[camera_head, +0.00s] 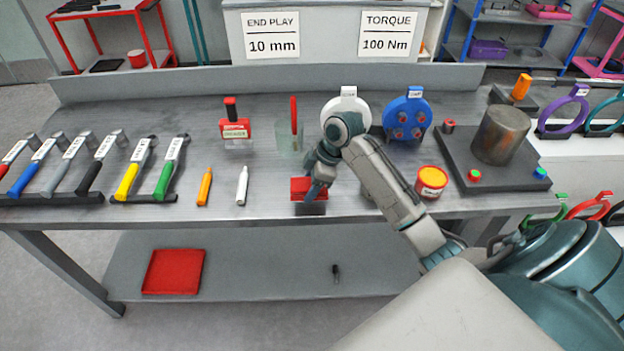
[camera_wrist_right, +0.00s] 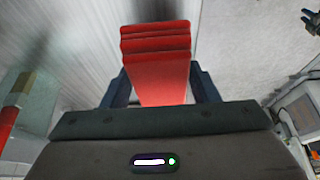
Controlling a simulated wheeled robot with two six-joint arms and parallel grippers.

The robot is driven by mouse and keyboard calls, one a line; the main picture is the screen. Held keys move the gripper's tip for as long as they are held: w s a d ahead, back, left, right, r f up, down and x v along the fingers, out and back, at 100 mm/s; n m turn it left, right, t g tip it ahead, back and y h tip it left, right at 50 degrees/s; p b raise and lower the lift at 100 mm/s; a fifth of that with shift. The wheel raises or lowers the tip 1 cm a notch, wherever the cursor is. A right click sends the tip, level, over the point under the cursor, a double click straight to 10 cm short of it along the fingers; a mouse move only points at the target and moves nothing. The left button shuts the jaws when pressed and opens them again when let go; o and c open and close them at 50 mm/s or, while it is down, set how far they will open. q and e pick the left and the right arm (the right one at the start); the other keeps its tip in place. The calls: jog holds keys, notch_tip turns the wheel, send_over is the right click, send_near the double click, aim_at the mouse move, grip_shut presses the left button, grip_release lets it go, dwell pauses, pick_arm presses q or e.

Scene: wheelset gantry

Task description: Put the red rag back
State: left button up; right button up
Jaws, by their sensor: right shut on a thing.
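The folded red rag (camera_head: 302,186) is at the front edge of the grey workbench, at the middle of the head view. My right gripper (camera_head: 317,182) is shut on it from above. In the right wrist view the layered red rag (camera_wrist_right: 158,65) stands out between the two dark fingers of the right gripper (camera_wrist_right: 160,88). A dark piece shows just below the rag in the head view; I cannot tell whether the rag touches the bench. My left gripper is not in view.
A flat red square (camera_head: 173,272) lies on the lower shelf (camera_head: 250,265). Orange (camera_head: 205,187) and white (camera_head: 242,186) markers lie left of the rag. A yellow-red tin (camera_head: 431,181) stands right of my forearm. Several hammers line the bench's left. A glass holder (camera_head: 289,137) stands behind.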

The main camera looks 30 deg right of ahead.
jog(key=w+d, duration=0.2)
jog(key=shift+w+d+f+p, duration=0.1)
jog(key=shift+w+f+p, duration=0.05)
jog(key=shift+w+p, duration=0.2)
notch_tip(320, 180, down, 3)
jog(key=shift+s+r+p, duration=0.1)
jog(key=shift+r+p, duration=0.05)
jog(key=shift+p, duration=0.8)
jog(key=shift+f, duration=0.45)
jog(key=shift+f, duration=0.1)
jog(key=o, duration=1)
jog(key=shift+c, duration=0.2)
